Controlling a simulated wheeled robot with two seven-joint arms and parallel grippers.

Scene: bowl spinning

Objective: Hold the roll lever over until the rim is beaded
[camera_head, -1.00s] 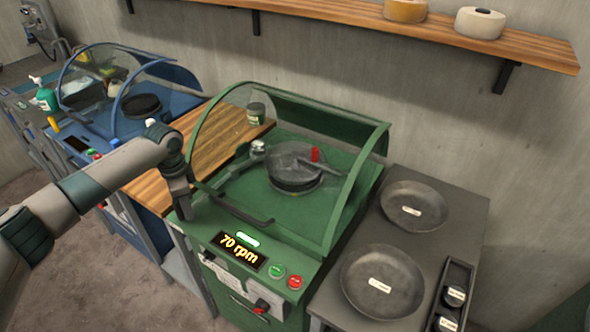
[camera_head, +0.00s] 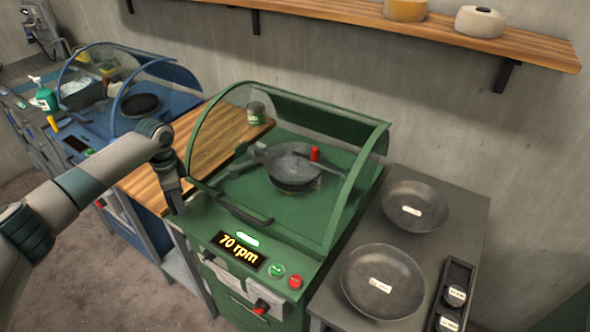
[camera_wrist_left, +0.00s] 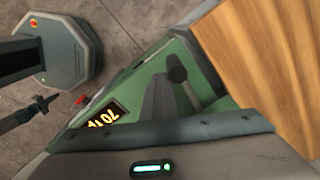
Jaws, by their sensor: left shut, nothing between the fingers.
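The green spinning machine (camera_head: 285,230) stands in the middle of the head view, its curved clear hood down. Inside, a dark round bowl or disc (camera_head: 293,168) sits below a red piece (camera_head: 314,154), with a dark arm (camera_head: 240,166) beside it. I cannot tell which part is the roll lever. My left gripper (camera_head: 176,207) is shut and empty, at the machine's front left corner. A dark bar handle (camera_head: 244,210) runs along the hood's front edge, right of the gripper. In the wrist view, a dark rounded lever or handle end (camera_wrist_left: 178,70) shows near the display. My right gripper is not in view.
The display (camera_head: 239,249) reads 70 rpm, with green and red buttons (camera_head: 295,282) beside it. A wooden board (camera_head: 160,178) lies left of the machine. Two grey bowls (camera_head: 382,282) stand on the right side table. A blue machine (camera_head: 135,115) stands behind left.

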